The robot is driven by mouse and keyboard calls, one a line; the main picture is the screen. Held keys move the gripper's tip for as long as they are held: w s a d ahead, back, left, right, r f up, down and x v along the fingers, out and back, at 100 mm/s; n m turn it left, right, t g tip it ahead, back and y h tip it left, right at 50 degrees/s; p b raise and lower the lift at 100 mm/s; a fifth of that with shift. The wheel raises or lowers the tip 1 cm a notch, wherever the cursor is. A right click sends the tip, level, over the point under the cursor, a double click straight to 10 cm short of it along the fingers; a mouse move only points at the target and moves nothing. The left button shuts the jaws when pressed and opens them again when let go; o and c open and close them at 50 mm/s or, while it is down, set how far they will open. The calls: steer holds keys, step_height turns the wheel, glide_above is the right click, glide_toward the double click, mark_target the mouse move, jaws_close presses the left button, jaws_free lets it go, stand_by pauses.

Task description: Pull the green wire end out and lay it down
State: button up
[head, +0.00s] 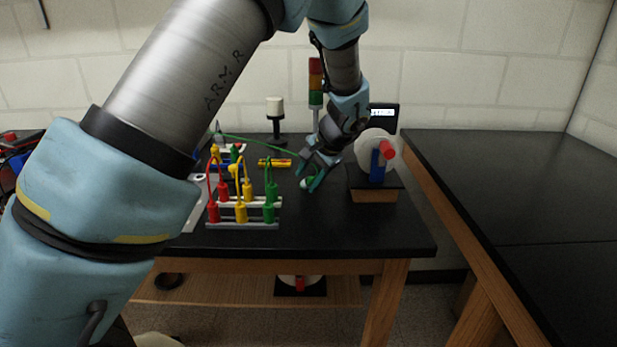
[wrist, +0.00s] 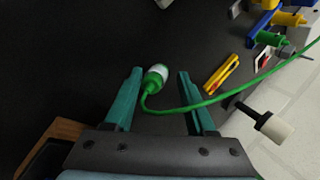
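The green wire end (wrist: 154,77), a green plug with a pale tip, lies on the black table top between the fingertips of my gripper (wrist: 160,73) in the wrist view. A gap shows on both sides of it, so the fingers are open and do not clasp it. The green wire (wrist: 225,97) curves from the plug past the right finger toward the upper right. In the head view my gripper (head: 311,178) points down close to the table, with the wire end (head: 306,183) beside its fingers. The wire (head: 262,143) runs back left from there.
A rack (head: 243,225) with red, yellow and green plugs stands to the left. A wooden-based stand with a white disc (head: 376,150) is close on the right. The front right table area (head: 350,232) is clear.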

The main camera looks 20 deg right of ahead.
steer(key=shift+o, duration=0.2)
steer(key=shift+r, duration=0.15)
steer(key=b+v, duration=0.2)
steer(key=v, duration=0.8)
steer(key=shift+s+r, duration=0.2)
steer(key=shift+d, duration=0.1)
